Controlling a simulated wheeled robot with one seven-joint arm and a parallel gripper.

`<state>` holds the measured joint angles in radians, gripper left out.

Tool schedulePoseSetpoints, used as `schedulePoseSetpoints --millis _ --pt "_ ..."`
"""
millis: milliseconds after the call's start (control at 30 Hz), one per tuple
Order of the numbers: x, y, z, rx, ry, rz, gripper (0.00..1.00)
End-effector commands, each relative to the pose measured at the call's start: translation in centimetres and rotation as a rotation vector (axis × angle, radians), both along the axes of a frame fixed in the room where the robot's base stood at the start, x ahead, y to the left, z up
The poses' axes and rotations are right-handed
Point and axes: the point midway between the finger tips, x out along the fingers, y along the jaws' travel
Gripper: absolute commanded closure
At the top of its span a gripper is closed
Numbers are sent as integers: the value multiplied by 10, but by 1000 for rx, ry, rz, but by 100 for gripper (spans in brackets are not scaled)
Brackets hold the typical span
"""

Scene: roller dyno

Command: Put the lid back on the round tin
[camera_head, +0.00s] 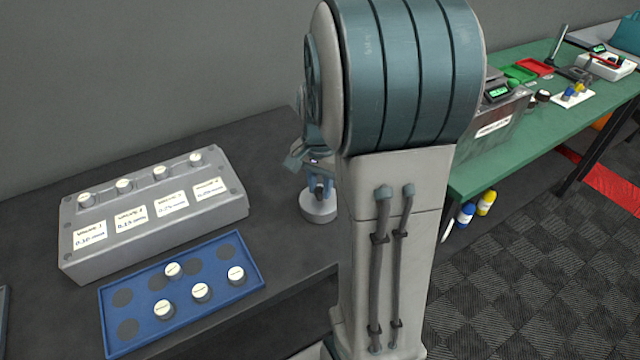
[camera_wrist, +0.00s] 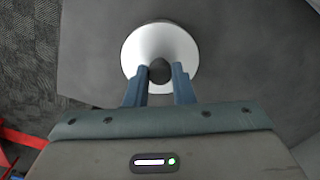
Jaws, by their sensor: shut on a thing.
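My gripper (camera_head: 319,187) is at the right part of the dark bench, partly behind my arm. In the wrist view my gripper (camera_wrist: 160,74) is shut on the dark round knob of the white lid (camera_wrist: 160,40). The lid looks like a flat disc with the knob at its middle. Directly below the fingers in the head view is a pale, short round body (camera_head: 318,212), upright at the bench surface. It appears to be the round tin with the lid at its top; I cannot tell whether the lid is fully seated.
A blue tray (camera_head: 115,297) with several white-topped weights lies at the front left. Behind it is a grey block (camera_head: 150,243) with labels and several knobs. A green table (camera_head: 535,135) with instruments stands at the right. Bare bench lies between the tray and the tin.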

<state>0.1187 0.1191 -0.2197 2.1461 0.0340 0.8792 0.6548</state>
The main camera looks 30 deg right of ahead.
Motion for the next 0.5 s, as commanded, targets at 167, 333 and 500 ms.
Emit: schedulePoseSetpoints --millis 167,333,500 --pt "0 0 0 0 0 0 100" --pt "0 0 0 0 0 0 67" --pt "0 0 0 0 0 0 52"
